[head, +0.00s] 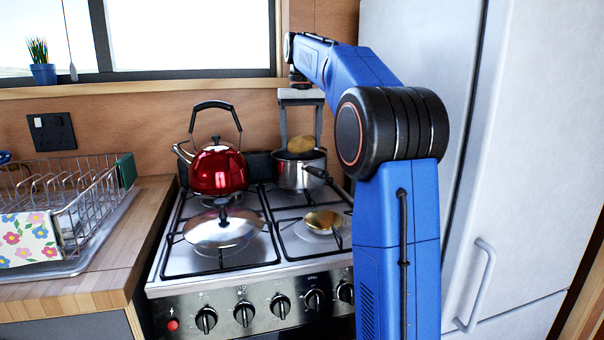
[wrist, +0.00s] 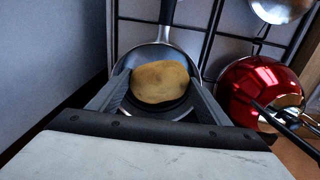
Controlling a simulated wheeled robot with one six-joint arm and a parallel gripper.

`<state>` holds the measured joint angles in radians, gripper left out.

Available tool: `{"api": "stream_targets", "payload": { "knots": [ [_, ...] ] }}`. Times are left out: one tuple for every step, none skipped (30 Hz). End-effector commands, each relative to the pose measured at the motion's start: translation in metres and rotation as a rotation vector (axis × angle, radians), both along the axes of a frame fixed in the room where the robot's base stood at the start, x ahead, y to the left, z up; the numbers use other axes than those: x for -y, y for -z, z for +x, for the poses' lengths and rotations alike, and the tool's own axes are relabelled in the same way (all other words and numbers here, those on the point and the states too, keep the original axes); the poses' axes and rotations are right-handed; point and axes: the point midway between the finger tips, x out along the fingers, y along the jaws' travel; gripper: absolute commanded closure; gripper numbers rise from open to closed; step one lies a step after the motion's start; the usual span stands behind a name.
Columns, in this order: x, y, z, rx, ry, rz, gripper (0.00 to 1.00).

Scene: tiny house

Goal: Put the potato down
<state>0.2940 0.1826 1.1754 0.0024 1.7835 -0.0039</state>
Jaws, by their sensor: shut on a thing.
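The potato (head: 301,144) is tan and oval. It shows at the mouth of a steel saucepan (head: 290,177) on the back right of the stove (head: 250,238). In the wrist view the potato (wrist: 160,82) lies between the two fingers of my gripper (wrist: 160,90), which is shut on it. The saucepan (wrist: 152,54) is below the potato there, with its dark inside showing around it. In the head view my gripper (head: 301,130) reaches down over the saucepan from above. I cannot tell whether the potato touches the saucepan.
A red kettle (head: 217,170) stands left of the saucepan. A lidded pan (head: 222,229) is at the front left of the stove, and a small golden round thing (head: 323,220) at the front right. A fridge (head: 530,150) stands to the right, a dish rack (head: 75,200) to the left.

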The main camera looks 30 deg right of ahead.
Motion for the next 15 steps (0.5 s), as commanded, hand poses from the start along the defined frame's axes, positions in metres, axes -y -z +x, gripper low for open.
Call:
{"api": "stream_targets", "payload": {
  "knots": [
    [0.000, 0.000, 0.000, 0.001, 0.000, 0.000, 0.55],
    [0.000, 0.001, 0.000, 0.000, 0.000, 0.000, 0.55],
    [0.000, 0.004, -0.001, -0.001, 0.000, 0.000, 0.55],
    [0.000, 0.008, -0.001, -0.001, 0.000, 0.000, 0.55],
    [0.000, 0.012, -0.001, -0.001, 0.000, 0.000, 0.55],
    [0.000, 0.018, -0.001, -0.002, 0.000, 0.001, 0.55],
    [0.000, 0.023, -0.001, -0.002, 0.000, 0.001, 0.55],
    [0.000, 0.029, -0.001, -0.002, 0.000, 0.001, 0.55],
    [0.000, 0.036, -0.001, -0.002, 0.000, 0.001, 0.55],
    [0.000, 0.040, -0.001, -0.003, 0.000, 0.001, 0.55],
    [0.000, 0.044, -0.001, -0.001, 0.000, 0.000, 0.55],
    [0.000, 0.049, -0.001, -0.002, 0.000, 0.001, 0.55],
    [0.000, 0.052, -0.001, -0.002, 0.000, 0.001, 0.55],
    [0.000, 0.054, 0.000, -0.001, 0.000, 0.000, 0.55],
    [0.000, 0.057, 0.000, 0.000, 0.000, 0.000, 0.55]
  ]
}}
